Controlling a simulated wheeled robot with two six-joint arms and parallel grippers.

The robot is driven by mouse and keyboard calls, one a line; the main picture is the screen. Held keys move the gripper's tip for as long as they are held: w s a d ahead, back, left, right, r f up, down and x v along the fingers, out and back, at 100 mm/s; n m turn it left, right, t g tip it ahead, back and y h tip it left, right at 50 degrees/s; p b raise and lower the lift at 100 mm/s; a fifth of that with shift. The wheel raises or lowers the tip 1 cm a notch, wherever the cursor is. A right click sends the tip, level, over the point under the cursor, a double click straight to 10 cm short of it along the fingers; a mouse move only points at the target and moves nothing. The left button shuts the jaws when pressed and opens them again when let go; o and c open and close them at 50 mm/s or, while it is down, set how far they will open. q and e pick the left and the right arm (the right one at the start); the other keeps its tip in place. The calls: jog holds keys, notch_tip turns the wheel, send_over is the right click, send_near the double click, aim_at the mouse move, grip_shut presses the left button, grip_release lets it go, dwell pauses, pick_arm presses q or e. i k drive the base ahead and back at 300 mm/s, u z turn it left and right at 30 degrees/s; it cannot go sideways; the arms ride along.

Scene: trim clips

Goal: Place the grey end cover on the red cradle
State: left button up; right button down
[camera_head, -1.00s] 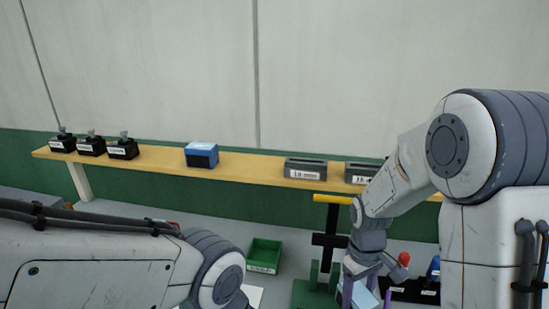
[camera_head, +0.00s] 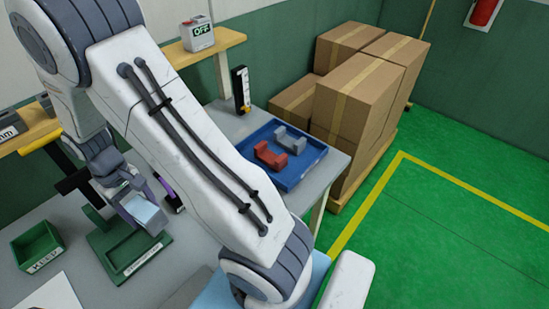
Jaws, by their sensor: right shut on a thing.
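The red cradle (camera_head: 270,155) lies in a blue tray (camera_head: 314,168) on the far right part of the grey bench. A grey cradle of similar shape (camera_head: 291,140) lies behind it in the same tray. My right gripper (camera_head: 143,198) is at the left of the view and points down. It is shut on a pale grey block (camera_head: 147,214), which looks like the end cover; the fingers hide part of it. The block is over or just behind a green fixture base, well left of the red cradle; I cannot tell whether they touch. My left gripper is not in view.
A green fixture base (camera_head: 136,259) and a green KEEP bin (camera_head: 37,246) stand on the left. My right arm crosses the view and hides the bench between block and tray. A black upright gauge (camera_head: 241,90) stands behind the tray. Cardboard boxes (camera_head: 352,105) are stacked right of the bench.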

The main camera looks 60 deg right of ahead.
aim_at(270, 157)
jog(key=k, duration=0.35)
jog(key=u, duration=2.5)
jog(key=k, duration=2.05)
jog(key=z, duration=2.15)
jog(key=i, duration=0.5)
jog(key=u, duration=0.05)
